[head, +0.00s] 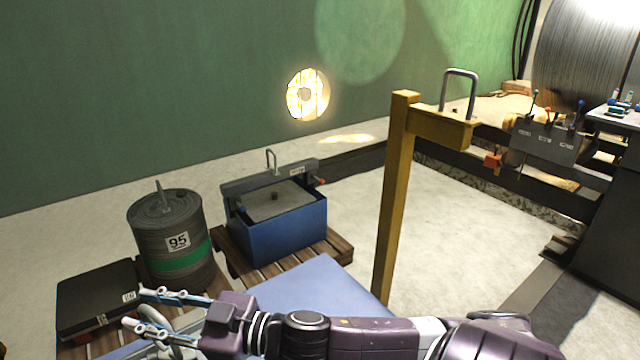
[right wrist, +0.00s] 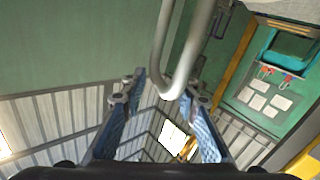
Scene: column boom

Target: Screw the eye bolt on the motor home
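My right gripper (head: 168,313) reaches in from the right at the lower left of the head view, above the near side of a blue surface (head: 310,298). Its blue fingers are apart. A grey rounded metal piece (head: 186,322) shows by the fingers, partly hidden. In the right wrist view, a bent grey bar (right wrist: 174,88) curves in a U between the two fingertips (right wrist: 167,88), with a gap visible on each side. I cannot tell whether this bar is the eye bolt's ring. I cannot make out the motor clearly. My left gripper is out of view.
A grey drum (head: 170,262) marked 95, a black case (head: 98,297) and a blue tub (head: 290,232) stand on pallets at left. A yellow post (head: 394,200) with a metal hoop (head: 459,78) rises right of centre. Open floor lies behind it.

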